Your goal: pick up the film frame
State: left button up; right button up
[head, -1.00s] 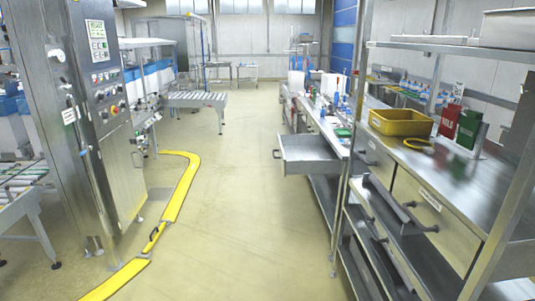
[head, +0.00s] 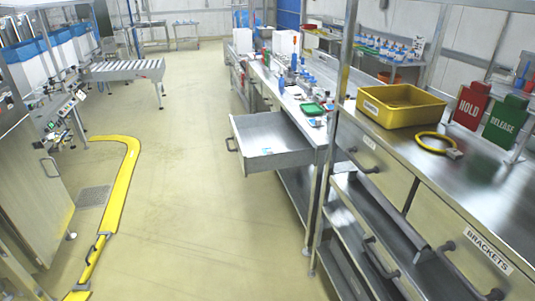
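I cannot make out a film frame for certain in the head view. A yellow ring-shaped item (head: 434,143) with a small grey part lies on the steel bench at the right, in front of the yellow bin; I cannot tell what it is. Neither of my grippers is in view.
A yellow bin (head: 400,108) and red HOLD and green RELEASE holders (head: 505,122) stand on the right bench. The open drawer juts into the aisle. A yellow floor channel (head: 122,185) runs along the left. The floor (head: 185,200) between is clear.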

aim_at(266, 149)
jog(key=i+j+u, duration=0.2)
jog(key=i, duration=1.1)
jog(key=i+j+u, duration=0.15)
jog(key=i, duration=1.2)
